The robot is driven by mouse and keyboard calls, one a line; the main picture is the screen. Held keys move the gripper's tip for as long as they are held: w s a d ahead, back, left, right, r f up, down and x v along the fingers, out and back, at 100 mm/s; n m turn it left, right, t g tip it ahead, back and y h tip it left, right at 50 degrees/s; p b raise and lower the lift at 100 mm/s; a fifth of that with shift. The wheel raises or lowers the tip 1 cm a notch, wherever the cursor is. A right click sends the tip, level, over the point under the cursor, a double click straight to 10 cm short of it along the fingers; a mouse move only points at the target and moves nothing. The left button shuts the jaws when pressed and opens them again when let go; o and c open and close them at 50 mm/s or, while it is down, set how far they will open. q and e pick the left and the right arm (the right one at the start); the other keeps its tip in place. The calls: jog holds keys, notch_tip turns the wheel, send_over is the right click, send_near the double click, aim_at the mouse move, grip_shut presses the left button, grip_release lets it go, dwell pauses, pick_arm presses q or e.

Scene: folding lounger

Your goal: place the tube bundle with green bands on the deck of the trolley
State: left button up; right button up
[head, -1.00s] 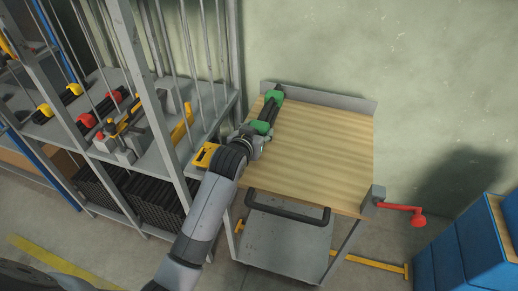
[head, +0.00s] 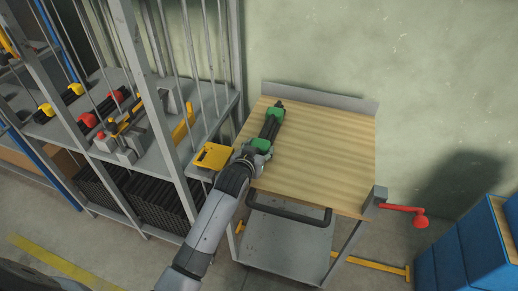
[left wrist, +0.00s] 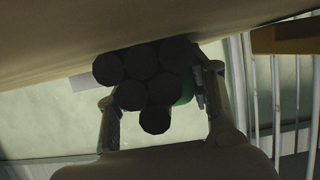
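The tube bundle with green bands (head: 269,130) is a set of dark tubes with two green bands. It lies lengthwise over the left part of the trolley's wooden deck (head: 325,150). My left gripper (head: 257,153) is at its near end, with a finger on either side. In the left wrist view the dark round tube ends (left wrist: 150,75) show between the fingers of the left gripper (left wrist: 160,105), close against the deck surface (left wrist: 60,45). The green band touches or nearly touches one finger. Whether the bundle fully rests on the deck is hard to tell. My right gripper is not in view.
A grey rack (head: 150,150) with rods and tubes with red and yellow bands stands left of the trolley. A yellow holder (head: 213,156) sits beside the deck's left edge. A red crank (head: 405,211) and blue cabinets (head: 470,245) are at right. The deck's middle and right are clear.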

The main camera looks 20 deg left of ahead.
pick_arm(q)
jog(key=o, duration=0.4)
jog(key=shift+o, duration=0.2)
jog(key=shift+r, duration=0.1)
jog(key=v, duration=1.2)
jog(key=shift+r, duration=0.1)
